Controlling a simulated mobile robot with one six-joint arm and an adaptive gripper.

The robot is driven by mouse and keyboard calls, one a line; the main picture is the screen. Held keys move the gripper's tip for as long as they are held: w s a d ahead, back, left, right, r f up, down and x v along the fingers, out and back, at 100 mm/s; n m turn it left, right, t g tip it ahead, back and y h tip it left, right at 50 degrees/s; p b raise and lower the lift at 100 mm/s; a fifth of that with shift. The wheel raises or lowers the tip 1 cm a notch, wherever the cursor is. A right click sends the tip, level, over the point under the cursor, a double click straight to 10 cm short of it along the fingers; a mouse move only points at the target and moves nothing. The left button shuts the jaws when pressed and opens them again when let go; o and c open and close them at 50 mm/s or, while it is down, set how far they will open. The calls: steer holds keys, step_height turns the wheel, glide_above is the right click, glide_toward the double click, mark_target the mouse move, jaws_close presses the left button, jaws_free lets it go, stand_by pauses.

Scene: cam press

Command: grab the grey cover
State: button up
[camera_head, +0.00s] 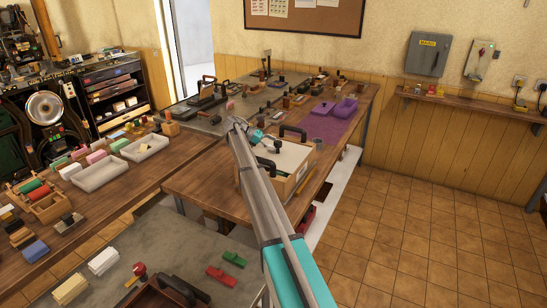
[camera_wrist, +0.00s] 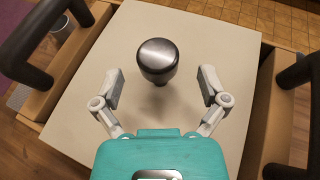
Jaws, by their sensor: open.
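The grey cover is a flat, pale lid (camera_wrist: 215,125) with a dark, rounded knob (camera_wrist: 158,58) standing up from it. It lies on a wooden box (camera_wrist: 262,110) with black handles, and also shows in the head view (camera_head: 293,160). My gripper (camera_wrist: 161,86) is open and empty above the cover. Its two fingers are spread left and right, with the knob between and slightly ahead of them in the wrist picture. I cannot tell whether a finger touches the knob. In the head view, my arm hides part of the box and my gripper (camera_head: 268,143).
Black handles rise at the left (camera_wrist: 22,45) and right (camera_wrist: 300,72) of the box. A purple mat (camera_head: 325,124) with purple trays lies behind it on the workbench (camera_head: 200,180). Pale trays (camera_head: 98,174) and small parts crowd the left bench. The tiled floor at right is clear.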

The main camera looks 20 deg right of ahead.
steer(key=shift+x, duration=1.35)
steer(key=shift+w, duration=0.1)
steer(key=shift+a, duration=0.1)
jaws_close()
